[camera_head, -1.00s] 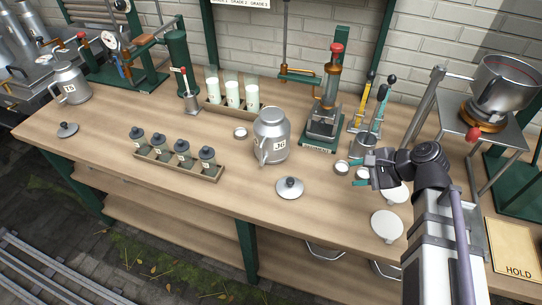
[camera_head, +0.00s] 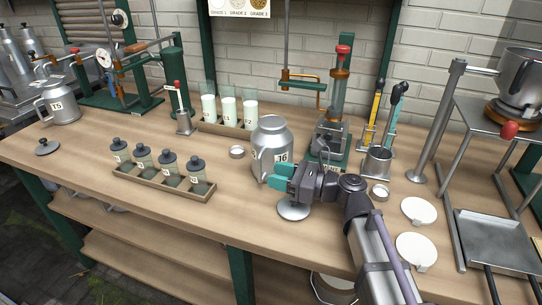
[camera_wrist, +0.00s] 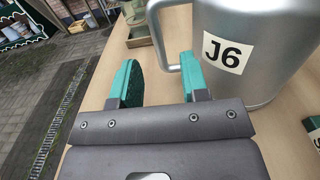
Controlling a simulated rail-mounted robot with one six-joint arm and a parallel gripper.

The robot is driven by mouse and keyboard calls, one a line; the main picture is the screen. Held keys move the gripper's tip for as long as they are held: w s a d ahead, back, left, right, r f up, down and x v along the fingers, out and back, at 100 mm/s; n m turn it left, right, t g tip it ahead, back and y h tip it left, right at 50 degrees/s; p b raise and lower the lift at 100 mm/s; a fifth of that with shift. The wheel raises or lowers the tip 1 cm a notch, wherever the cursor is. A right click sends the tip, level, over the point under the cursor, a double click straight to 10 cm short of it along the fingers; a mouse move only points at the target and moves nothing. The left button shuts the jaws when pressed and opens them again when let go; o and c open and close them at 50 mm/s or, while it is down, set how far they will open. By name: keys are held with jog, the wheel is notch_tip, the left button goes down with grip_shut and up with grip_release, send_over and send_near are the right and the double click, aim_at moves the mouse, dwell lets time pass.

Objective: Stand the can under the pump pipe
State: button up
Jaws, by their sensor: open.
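The grey metal can marked J6 (camera_head: 271,140) stands upright on the bench, left of the pump (camera_head: 336,100) with its orange pipe (camera_head: 305,76). Its handle (camera_wrist: 156,38) shows in the wrist view, where the can body (camera_wrist: 255,75) fills the upper right. My gripper (camera_head: 280,177) is open and empty at the can's front right. In the wrist view my gripper (camera_wrist: 158,75) has the handle ahead of and partly between its teal fingers; the right finger overlaps the handle's lower end. I cannot tell whether they touch.
A round lid (camera_head: 292,208) lies just below my gripper. A wooden tray of small jars (camera_head: 165,178) stands to the left, and filled glasses (camera_head: 229,111) behind. White discs (camera_head: 417,250) lie at the front right.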

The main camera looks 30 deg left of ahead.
aim_at(260, 179)
jog(key=x, duration=0.5)
jog(key=shift+a, duration=0.2)
jog(key=shift+d, duration=0.1)
jog(key=shift+c, duration=0.4)
grip_shut()
dwell(0.6)
